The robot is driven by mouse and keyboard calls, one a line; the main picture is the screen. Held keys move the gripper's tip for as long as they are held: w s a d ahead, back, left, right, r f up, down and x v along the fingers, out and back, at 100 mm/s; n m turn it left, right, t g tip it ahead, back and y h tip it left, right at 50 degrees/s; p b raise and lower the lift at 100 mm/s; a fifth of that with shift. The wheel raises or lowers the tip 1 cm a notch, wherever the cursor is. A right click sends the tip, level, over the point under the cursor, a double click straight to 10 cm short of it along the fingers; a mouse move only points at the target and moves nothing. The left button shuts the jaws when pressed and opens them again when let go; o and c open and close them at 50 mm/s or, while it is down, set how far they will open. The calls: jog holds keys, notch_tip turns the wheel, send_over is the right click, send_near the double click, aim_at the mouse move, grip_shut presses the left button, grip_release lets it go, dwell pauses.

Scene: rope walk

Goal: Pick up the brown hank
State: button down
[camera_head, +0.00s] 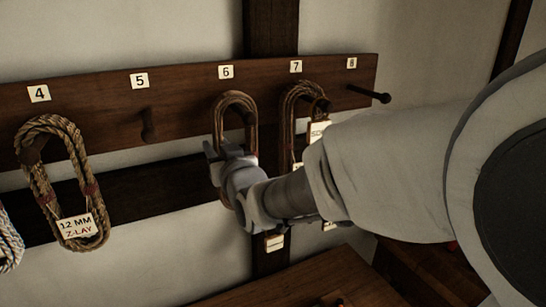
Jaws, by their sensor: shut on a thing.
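A brown hank (236,96) hangs in a long loop under label 6 on the dark peg board. My gripper (219,152) reaches in from the right and is shut on this hank at about its middle. The gripper and wrist cover much of the hank's lower part, and its tag cannot be made out for certain. The hank is upright and close to the board. Whether its top still rests on the peg cannot be told.
A second brown hank (290,101) hangs close by under label 7, partly behind my arm. A tan hank (75,150) tagged "12 MM Z-LAY" hangs under label 4. Peg 5 (148,125) and peg 8 (372,94) are bare. A wooden surface (300,287) lies below.

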jog(key=shift+r, duration=0.1)
dwell(0.6)
jog(key=shift+r, duration=0.55)
notch_tip(320, 180, up, 3)
jog(key=shift+f+b, duration=0.2)
jog(key=shift+b, duration=0.2)
jog(key=b, duration=0.5)
send_near(218, 132)
jog(key=shift+s+d+f, duration=1.05)
jog(key=shift+s+d, duration=0.55)
jog(key=shift+s, duration=1)
